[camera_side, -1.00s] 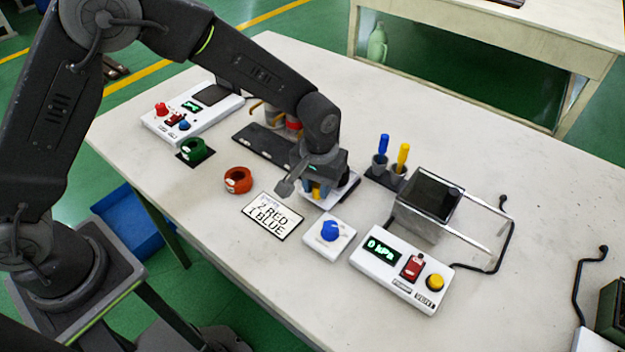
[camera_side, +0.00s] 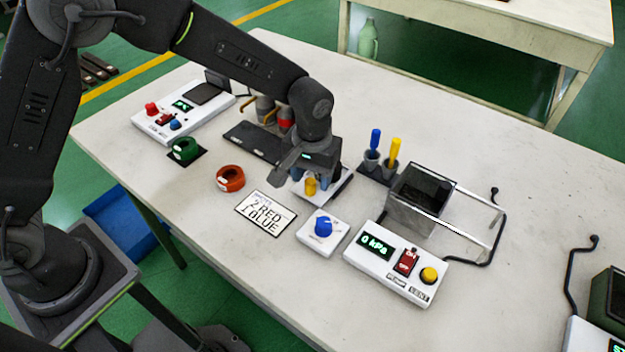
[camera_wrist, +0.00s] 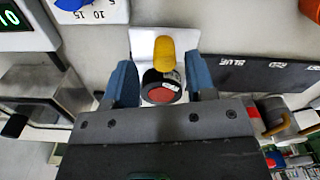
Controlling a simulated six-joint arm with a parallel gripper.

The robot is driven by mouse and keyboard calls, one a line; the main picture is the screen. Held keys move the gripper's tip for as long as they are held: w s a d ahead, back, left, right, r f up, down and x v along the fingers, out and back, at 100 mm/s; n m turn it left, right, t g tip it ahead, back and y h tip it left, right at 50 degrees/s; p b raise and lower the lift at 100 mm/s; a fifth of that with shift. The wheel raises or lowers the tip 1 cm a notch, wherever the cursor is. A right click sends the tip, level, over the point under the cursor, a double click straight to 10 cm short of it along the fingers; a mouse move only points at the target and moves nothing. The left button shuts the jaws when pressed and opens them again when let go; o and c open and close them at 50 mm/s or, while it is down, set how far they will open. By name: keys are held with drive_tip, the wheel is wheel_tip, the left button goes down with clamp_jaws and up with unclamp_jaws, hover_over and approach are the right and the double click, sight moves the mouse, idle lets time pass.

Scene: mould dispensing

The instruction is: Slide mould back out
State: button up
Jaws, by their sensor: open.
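A round dark mould (camera_wrist: 158,88) with a red face sits between my fingers in the wrist view. A yellow handle (camera_wrist: 163,50) is at its far side; the handle also shows in the side view (camera_side: 311,187). Both are over a white plate (camera_wrist: 142,42). My gripper (camera_wrist: 161,82) is open, with one blue finger on each side of the mould; I cannot tell whether they touch it. In the side view my gripper (camera_side: 310,175) hangs above the white plate (camera_side: 339,185) and hides much of the mould.
A blue-knob dial box (camera_side: 322,232) and a kPa panel (camera_side: 398,265) stand in front. A clear chamber (camera_side: 420,200) is at right. A dark labelled strip (camera_side: 255,143), a card (camera_side: 265,213), and an orange ring (camera_side: 230,178) lie left.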

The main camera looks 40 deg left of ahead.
wheel_tip(320, 180, up, 12)
drive_tip(key=shift+f, duration=0.15)
idle(0.3)
drive_tip(key=s+a+r+m+t, duration=0.1)
drive_tip(key=s+a+r+t, duration=0.2)
drive_tip(key=s+a+r, duration=0.6)
drive_tip(key=s+a+t, duration=0.1)
drive_tip(key=s+a, duration=0.2)
drive_tip(key=s, duration=0.3)
drive_tip(key=s+a+m+t, duration=0.1)
drive_tip(key=s+a, duration=0.2)
drive_tip(key=s, duration=0.4)
drive_tip(key=shift+a+f+m+t, duration=0.3)
drive_tip(key=shift+a+f, duration=0.05)
drive_tip(key=shift+f, duration=0.05)
drive_tip(key=shift+w, duration=0.1)
idle(0.5)
